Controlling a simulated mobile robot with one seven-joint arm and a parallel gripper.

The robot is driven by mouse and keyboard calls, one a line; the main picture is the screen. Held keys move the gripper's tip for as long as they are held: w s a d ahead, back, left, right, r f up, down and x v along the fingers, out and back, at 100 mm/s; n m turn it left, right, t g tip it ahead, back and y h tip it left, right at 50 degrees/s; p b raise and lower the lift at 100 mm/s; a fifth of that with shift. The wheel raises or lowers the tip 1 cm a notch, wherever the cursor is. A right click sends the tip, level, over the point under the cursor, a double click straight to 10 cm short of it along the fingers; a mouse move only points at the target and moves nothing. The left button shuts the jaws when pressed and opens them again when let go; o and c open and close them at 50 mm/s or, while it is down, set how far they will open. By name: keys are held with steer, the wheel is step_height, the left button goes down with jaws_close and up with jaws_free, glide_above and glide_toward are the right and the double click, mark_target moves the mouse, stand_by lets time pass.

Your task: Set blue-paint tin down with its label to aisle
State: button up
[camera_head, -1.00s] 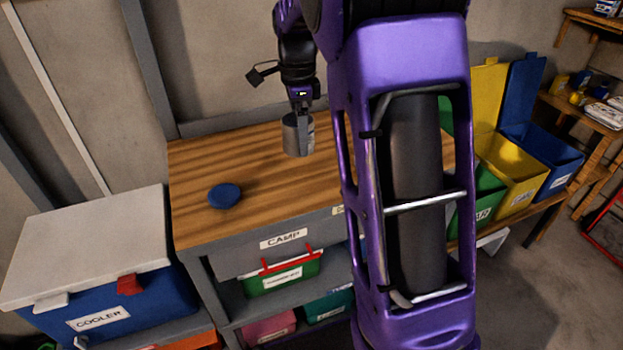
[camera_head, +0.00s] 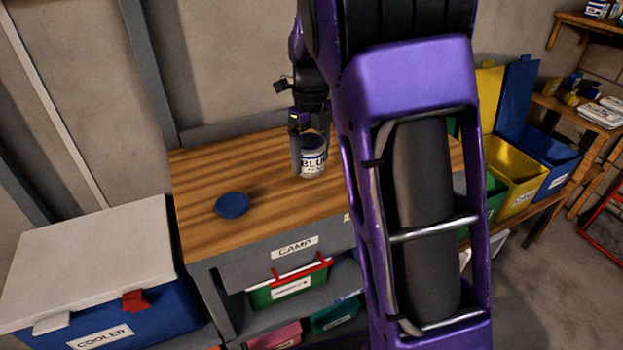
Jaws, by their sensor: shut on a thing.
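The blue-paint tin (camera_head: 313,162) is a small grey can with a white label reading "BLU" in dark letters. The label faces the front of the bench, toward the camera. My gripper (camera_head: 308,140) is shut on the tin at its upper part, from above. The tin looks upright over the wooden bench top (camera_head: 262,170); I cannot tell whether its base touches the wood. Part of the tin's right side is close to my purple arm, which hides the bench's right part.
A round blue lid-like disc (camera_head: 232,205) lies on the bench at left. A cooler (camera_head: 100,260) stands left of the bench. Open yellow (camera_head: 513,170) and blue (camera_head: 545,150) bins stand at right. The wood between disc and tin is clear.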

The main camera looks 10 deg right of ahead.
mark_target(311, 189)
steer(key=shift+f+b, duration=0.5)
steer(key=shift+f, duration=2.15)
steer(key=shift+f, duration=0.15)
steer(key=o, duration=1.5)
steer(key=shift+c, duration=0.2)
step_height(311, 189, up, 12)
steer(key=p, duration=0.2)
